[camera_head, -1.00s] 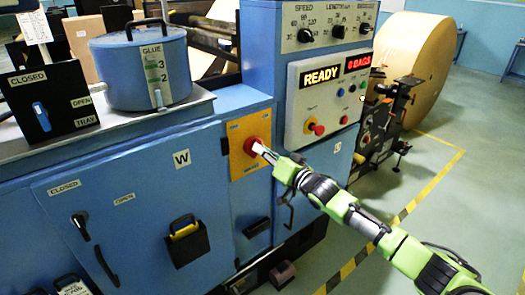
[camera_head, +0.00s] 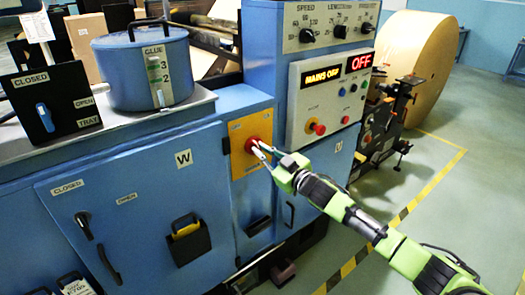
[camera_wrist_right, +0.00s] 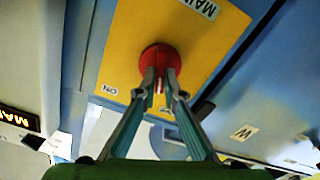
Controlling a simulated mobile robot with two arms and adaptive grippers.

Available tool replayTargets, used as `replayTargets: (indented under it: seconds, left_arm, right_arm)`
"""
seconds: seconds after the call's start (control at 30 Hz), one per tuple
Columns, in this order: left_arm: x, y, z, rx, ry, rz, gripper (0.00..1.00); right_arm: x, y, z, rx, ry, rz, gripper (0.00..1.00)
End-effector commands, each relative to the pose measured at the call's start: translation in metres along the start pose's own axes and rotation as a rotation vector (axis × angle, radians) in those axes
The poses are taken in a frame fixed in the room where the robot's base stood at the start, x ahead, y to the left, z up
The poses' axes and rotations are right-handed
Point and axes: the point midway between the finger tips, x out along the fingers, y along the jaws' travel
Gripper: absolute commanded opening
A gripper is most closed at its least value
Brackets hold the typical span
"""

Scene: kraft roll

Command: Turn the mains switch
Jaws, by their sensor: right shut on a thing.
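The mains switch (camera_head: 251,142) is a red rotary knob on a yellow plate (camera_head: 240,167) on the blue machine's front. My right gripper (camera_head: 260,150) reaches it from the lower right, its fingertips shut on the knob. In the right wrist view the red knob (camera_wrist_right: 160,57) sits between the two fingertips (camera_wrist_right: 160,80), which hide part of it. An "ON" label (camera_wrist_right: 110,90) lies beside the knob there, and a partly cut-off "MAIN" label (camera_wrist_right: 203,8) is higher up. The display (camera_head: 321,74) reads "MAINS OFF", and the red one beside it reads "OFF". My left gripper is not in view.
The control panel (camera_head: 310,105) with a red stop button (camera_head: 314,126) is right above the gripper. A blue cabinet door (camera_head: 140,210) is to the left, with a glue pot (camera_head: 140,70) above. A kraft roll (camera_head: 425,55) stands behind. The floor at right is open.

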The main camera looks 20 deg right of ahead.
Motion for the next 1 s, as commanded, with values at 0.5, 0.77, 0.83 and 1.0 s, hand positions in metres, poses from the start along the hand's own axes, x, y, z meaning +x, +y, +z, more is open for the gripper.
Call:
replayTargets:
  seconds: [0.5, 0.77, 0.83, 1.0]
  left_arm:
    - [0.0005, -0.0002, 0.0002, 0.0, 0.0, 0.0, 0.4]
    - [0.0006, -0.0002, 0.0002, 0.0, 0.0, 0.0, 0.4]
    - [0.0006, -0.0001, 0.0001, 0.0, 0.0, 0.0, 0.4]
    - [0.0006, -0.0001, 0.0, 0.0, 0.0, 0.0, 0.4]
  right_arm:
    - [-0.0002, -0.0029, 0.0015, -0.35, -0.002, -0.001, 0.0]
    - [-0.0002, -0.0034, 0.0017, -0.411, -0.002, -0.001, 0.0]
    - [-0.0002, -0.0034, 0.0017, -0.417, -0.002, -0.001, 0.0]
    - [-0.0002, -0.0034, 0.0018, -0.423, -0.002, -0.001, 0.0]
